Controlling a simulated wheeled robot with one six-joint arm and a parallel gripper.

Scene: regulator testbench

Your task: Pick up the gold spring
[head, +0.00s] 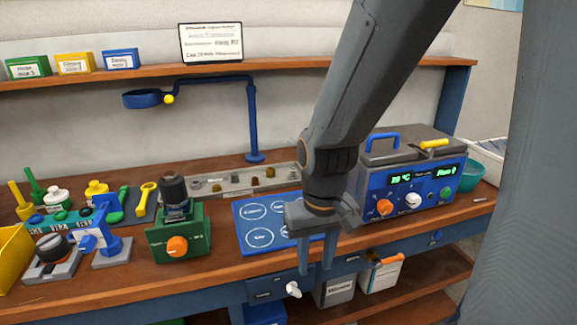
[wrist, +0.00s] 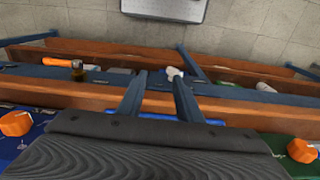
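A long grey tray (head: 228,188) lies at the back of the bench and holds several small parts. A small brownish-gold part (head: 270,172) sits toward its right end; it may be the gold spring, but it is too small to tell. My gripper (head: 317,266) points down at the bench's front edge, in front of the blue mat and well nearer than the tray. Its two fingers are apart with nothing between them. In the wrist view my gripper (wrist: 158,76) is also open, over the bench front and floor; no spring shows there.
The blue mat (head: 247,240) with marked circles lies behind my gripper. A green block with an orange knob (head: 177,246) stands left, a blue control box (head: 379,194) right. A blue arm-stand (head: 252,120) rises behind the tray. A white-handled drawer knob (head: 293,289) protrudes below.

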